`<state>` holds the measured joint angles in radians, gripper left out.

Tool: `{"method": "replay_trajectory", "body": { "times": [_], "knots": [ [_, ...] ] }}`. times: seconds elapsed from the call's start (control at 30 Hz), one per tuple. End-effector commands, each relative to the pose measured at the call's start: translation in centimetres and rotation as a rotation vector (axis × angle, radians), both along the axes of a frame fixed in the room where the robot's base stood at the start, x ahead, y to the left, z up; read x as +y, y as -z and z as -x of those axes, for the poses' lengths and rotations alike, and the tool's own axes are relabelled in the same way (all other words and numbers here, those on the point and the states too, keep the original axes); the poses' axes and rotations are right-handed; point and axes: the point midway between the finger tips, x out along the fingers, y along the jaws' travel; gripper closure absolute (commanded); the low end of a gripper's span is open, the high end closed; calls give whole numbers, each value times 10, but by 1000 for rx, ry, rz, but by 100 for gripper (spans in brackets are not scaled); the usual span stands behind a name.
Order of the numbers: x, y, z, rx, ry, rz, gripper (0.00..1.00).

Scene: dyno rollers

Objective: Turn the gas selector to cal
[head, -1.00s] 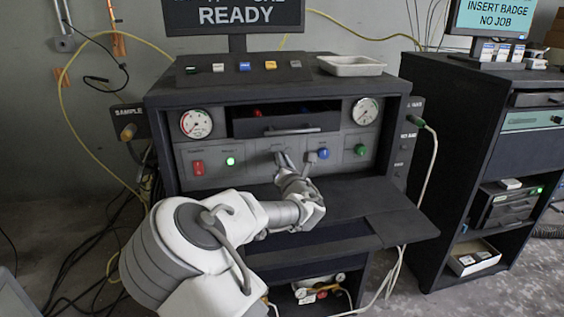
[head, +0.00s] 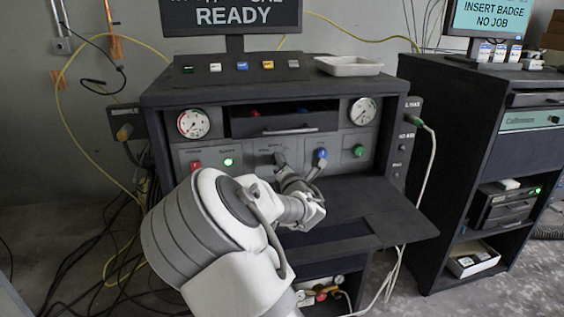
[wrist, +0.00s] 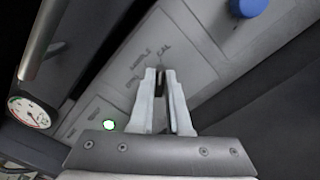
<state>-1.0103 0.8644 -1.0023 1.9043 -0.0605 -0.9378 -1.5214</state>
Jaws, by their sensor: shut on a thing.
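The gas selector (wrist: 160,83) is a small dark knob on the grey front panel, between the green lamp (head: 228,162) and the blue knob (head: 320,154). In the wrist view only a dark strip of it shows between my fingertips. A "CAL" label and other lettering are printed on the panel just beyond the fingertips. My gripper (head: 281,160) reaches the panel and is shut on the selector; it also fills the lower middle of the wrist view (wrist: 162,78). The fingers hide most of the selector, so its exact setting cannot be read.
The blue knob (wrist: 248,7) is close to the right of my gripper. A green knob (head: 359,151) is farther right and a red switch (head: 195,166) is at left. A drawer with a handle (head: 288,130) is above. A dark shelf (head: 370,205) juts out below the panel.

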Motion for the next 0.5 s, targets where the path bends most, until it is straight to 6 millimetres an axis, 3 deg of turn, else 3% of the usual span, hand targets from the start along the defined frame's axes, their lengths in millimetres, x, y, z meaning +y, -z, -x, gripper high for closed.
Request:
{"method": "replay_trajectory", "body": {
  "times": [0.17,0.2,0.33,0.5],
  "knots": [
    [0,0,0,1,0,-2,100],
    [0,0,0,1,0,-2,78],
    [0,0,0,0,0,-1,55],
    [0,0,0,0,0,-1,55]
  ]
}}
